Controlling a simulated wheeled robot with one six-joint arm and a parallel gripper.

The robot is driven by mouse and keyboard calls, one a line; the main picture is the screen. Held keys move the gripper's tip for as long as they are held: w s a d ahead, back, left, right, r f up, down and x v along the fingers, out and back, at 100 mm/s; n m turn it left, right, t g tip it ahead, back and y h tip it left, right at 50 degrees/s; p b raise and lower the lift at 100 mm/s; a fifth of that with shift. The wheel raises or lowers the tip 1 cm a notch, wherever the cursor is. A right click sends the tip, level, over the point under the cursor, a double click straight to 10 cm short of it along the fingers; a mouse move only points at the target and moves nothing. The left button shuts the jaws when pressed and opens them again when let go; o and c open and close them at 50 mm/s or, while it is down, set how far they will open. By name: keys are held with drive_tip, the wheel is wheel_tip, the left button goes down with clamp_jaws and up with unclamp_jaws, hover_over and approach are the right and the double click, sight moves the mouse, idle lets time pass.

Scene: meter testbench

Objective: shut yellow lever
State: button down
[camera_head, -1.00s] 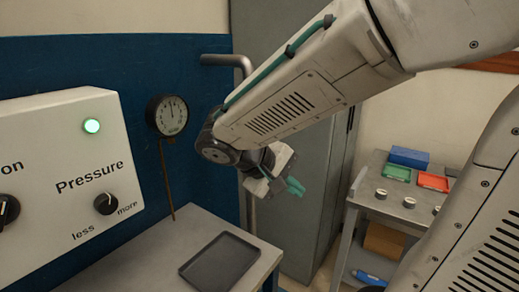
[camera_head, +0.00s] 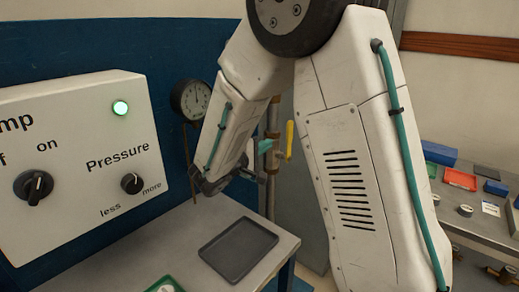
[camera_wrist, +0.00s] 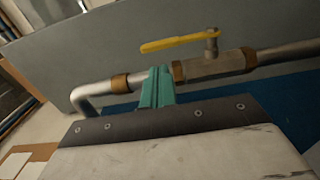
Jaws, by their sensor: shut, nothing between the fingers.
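The yellow lever (camera_head: 289,139) stands upright beside a vertical pipe in the head view. In the wrist view the yellow lever (camera_wrist: 178,42) runs roughly along the pipe, joined by a stem to the metal valve body (camera_wrist: 215,67). My gripper (camera_head: 264,146) has teal fingers, which show close to the pipe, left of the lever, in the head view. In the wrist view my gripper (camera_wrist: 157,88) is shut and empty, its fingertips just below the lever's free end. I cannot tell whether they touch the pipe or lever. My arm hides part of the pipe.
A pressure gauge (camera_head: 190,99) is on the blue wall. A control panel (camera_head: 80,160) with knobs and a green light stands at left. A dark tray (camera_head: 238,250) lies on the bench below my arm. A cart (camera_head: 480,225) with small parts is at right.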

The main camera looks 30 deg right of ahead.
sight(287, 133)
drive_tip(key=x, duration=0.8)
drive_tip(key=shift+w+d, duration=0.1)
drive_tip(key=shift+d, duration=0.25)
